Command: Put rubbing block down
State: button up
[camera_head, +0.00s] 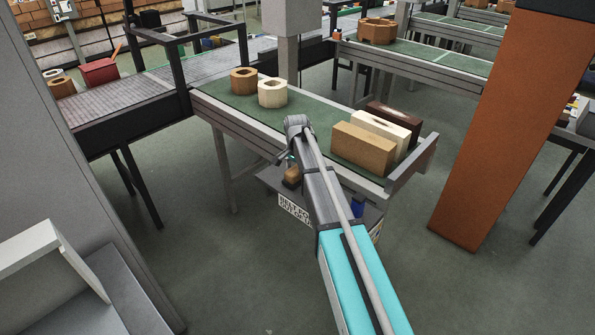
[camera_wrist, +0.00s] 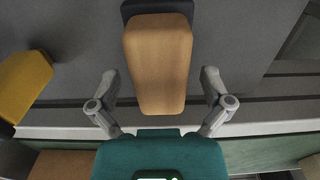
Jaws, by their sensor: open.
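The rubbing block (camera_wrist: 158,62) has a tan wooden body and a dark part showing at its far end. It lies on a grey surface (camera_wrist: 245,50) in the wrist view. My gripper (camera_wrist: 159,76) is open, with one finger on each side of the block and visible gaps between. In the head view, a small tan block (camera_head: 292,175), which looks like the same one, is on the low shelf beside the conveyor. My arm covers part of that shelf, and my fingers are hard to make out there.
A yellow object (camera_wrist: 24,84) lies left of the block. The green conveyor (camera_head: 318,117) above the shelf carries two hollow bricks (camera_head: 272,92) and three long bricks (camera_head: 363,148). A blue item (camera_head: 357,208) is on the shelf's right. An orange pillar (camera_head: 510,130) stands at right.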

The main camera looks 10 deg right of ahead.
jog(key=shift+r, duration=0.2)
notch_tip(320, 180, up, 12)
jog(key=p, duration=1.2)
jog(key=shift+f, duration=0.1)
dwell(0.6)
jog(key=s+n, duration=1)
jog(key=s, duration=1.9)
jog(key=shift+s+n, duration=0.15)
jog(key=shift+n, duration=0.25)
jog(key=shift+d, duration=0.1)
jog(key=n, duration=2.5)
send_over(296, 168)
jog(key=shift+f+b, duration=0.3)
jog(key=shift+f, duration=0.15)
